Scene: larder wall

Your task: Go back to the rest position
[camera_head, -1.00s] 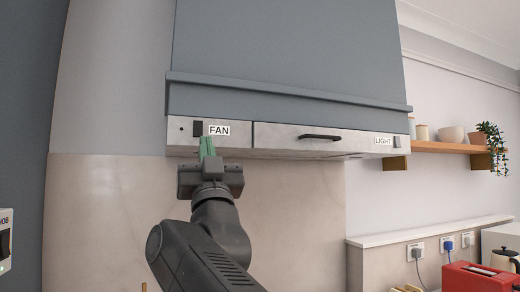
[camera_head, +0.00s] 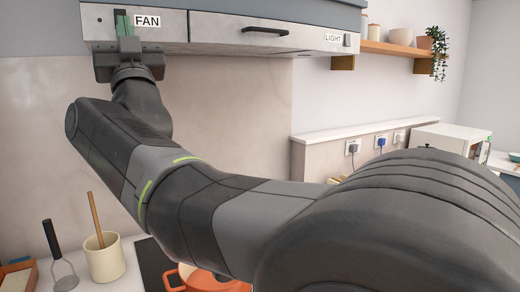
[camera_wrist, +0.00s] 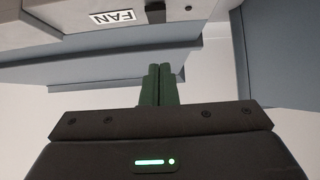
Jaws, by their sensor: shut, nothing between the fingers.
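My gripper (camera_head: 124,24) is at the upper left in the head view, just in front of the hood's front panel by the FAN label (camera_head: 147,21). Its green fingers are closed together with nothing between them, also seen in the wrist view (camera_wrist: 158,72). In the wrist view the dark fan switch (camera_wrist: 155,10) shows at the top beside the FAN label, apart from the fingertips in the picture. In the head view the fingers overlap the switch, so contact cannot be told there. My arm stretches from the lower right up to the hood.
The hood panel (camera_head: 222,30) has a handle (camera_head: 268,30) and a LIGHT label (camera_head: 333,38). A shelf (camera_head: 390,48) with pots and a plant is at upper right.

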